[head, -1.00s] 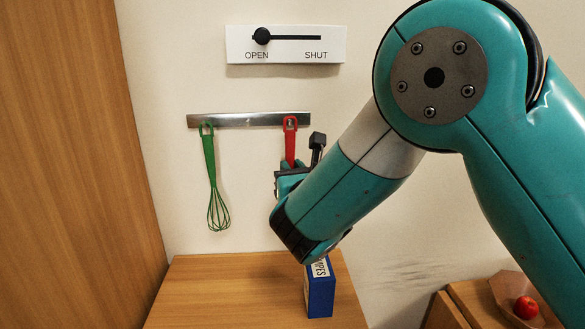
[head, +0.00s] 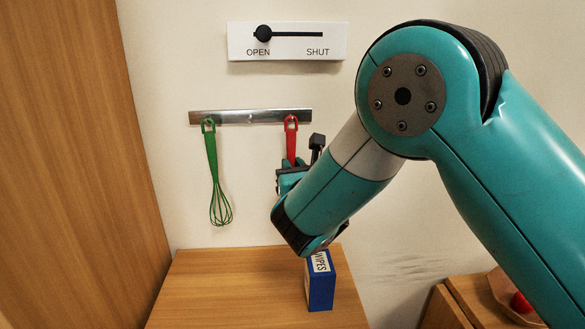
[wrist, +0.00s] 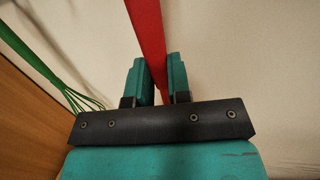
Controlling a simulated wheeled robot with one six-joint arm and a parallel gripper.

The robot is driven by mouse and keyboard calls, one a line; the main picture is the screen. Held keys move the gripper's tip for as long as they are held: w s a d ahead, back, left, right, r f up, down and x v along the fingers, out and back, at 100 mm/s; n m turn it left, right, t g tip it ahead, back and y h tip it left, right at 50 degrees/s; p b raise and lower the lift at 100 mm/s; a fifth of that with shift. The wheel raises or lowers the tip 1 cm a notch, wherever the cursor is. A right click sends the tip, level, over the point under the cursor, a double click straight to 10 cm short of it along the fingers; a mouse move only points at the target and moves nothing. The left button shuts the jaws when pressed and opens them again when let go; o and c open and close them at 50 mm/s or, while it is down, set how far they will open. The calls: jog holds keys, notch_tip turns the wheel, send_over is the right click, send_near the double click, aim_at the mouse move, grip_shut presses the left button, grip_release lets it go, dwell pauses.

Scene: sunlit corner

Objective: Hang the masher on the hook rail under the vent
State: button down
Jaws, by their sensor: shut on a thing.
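The red masher (head: 291,145) shows in the head view as a red handle with a loop at its top, in front of the right part of the metal hook rail (head: 250,117). I cannot tell whether the loop is around a hook. Its lower part is hidden behind my arm. My gripper (wrist: 158,80) is shut on the red handle, which rises between the two teal fingers in the wrist view. The vent panel (head: 286,48), marked OPEN and SHUT, is above the rail, with its black knob at the OPEN end.
A green whisk (head: 212,170) hangs from the left part of the rail. A blue wipes box (head: 320,285) stands on the wooden surface (head: 225,285) below. A wooden panel (head: 70,150) closes the left side. A bowl with a red fruit (head: 521,304) is at lower right.

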jog(key=shift+f, duration=0.1)
jog(key=c, duration=1)
grip_release()
jog(key=shift+s, duration=0.1)
jog(key=b+v, duration=1.1)
jog(key=v, duration=0.6)
jog(key=s+d+f+m+g+h+p, duration=0.1)
jog(key=d+f+m+g+h, duration=0.25)
jog(key=d+m, duration=0.45)
jog(key=s+d+f+m+g+h+p, duration=0.15)
jog(key=d+f+m+g, duration=0.3)
jog(key=m, duration=0.65)
jog(key=s+a+r+m+g+y, duration=0.1)
jog(key=s+a+m+g, duration=0.1)
jog(key=s, duration=0.4)
jog(key=s+a+r+m+g+y, duration=0.1)
jog(key=s+m+g+y, duration=0.1)
jog(key=s+m+g, duration=0.3)
jog(key=s+a+r+m+g+y+p, duration=0.1)
jog(key=s+a+m+g+y, duration=0.1)
jog(key=s+m, duration=0.3)
jog(key=shift+s+a+g, duration=0.15)
jog(key=shift+s+g, duration=0.25)
jog(key=shift+s, duration=0.1)
jog(key=shift+s+a+g, duration=0.2)
jog(key=shift+s+g, duration=0.2)
jog(key=shift+s, duration=0.1)
